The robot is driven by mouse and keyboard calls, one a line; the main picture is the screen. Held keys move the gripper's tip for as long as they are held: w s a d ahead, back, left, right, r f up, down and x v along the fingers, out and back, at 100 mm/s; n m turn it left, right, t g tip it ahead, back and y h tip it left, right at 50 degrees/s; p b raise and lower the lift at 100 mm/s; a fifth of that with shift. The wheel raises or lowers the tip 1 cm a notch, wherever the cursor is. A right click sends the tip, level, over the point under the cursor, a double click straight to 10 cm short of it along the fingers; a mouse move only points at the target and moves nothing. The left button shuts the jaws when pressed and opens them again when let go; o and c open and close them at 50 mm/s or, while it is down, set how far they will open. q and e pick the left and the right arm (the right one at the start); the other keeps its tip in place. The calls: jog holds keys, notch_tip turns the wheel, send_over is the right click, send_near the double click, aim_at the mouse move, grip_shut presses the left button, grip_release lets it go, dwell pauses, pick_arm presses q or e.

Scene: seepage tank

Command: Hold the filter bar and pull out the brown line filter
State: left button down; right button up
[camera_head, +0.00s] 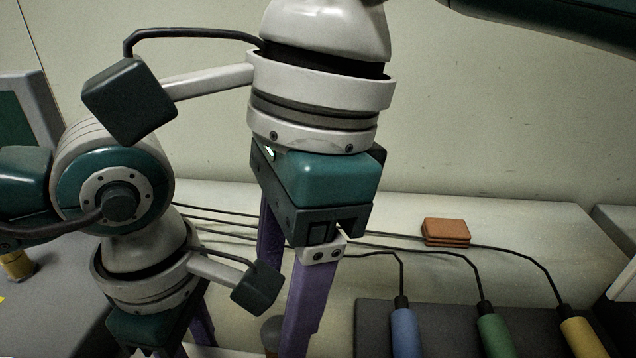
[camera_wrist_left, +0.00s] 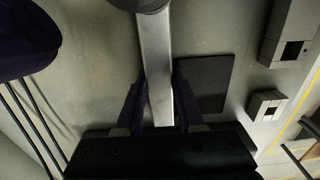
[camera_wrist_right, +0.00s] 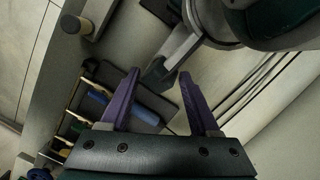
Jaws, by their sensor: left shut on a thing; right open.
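The filter bar (camera_wrist_left: 155,50), a pale grey metal bar, runs between the fingers of my left gripper (camera_wrist_left: 160,90) in the left wrist view. That gripper is shut on it. In the head view my left gripper's fingertips are out of sight at the lower left. My right gripper (camera_wrist_right: 160,74) is open and empty in the right wrist view, its purple fingers apart. In the head view its fingers point down at the middle, tips near or past the bottom edge. I cannot pick out a brown line filter in any view.
Blue (camera_head: 405,333), green (camera_head: 495,335) and yellow (camera_head: 580,332) filters with black lines lie on a dark mat (camera_head: 450,320). An orange-brown block (camera_head: 446,232) sits among the lines. A pale wall stands behind. Grey boxes (camera_wrist_left: 290,32) show in the left wrist view.

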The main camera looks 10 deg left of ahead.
jog(key=shift+f, duration=2.3)
jog(key=shift+c, duration=0.3)
grip_shut()
jog(key=shift+r, duration=0.3)
dwell(0.8)
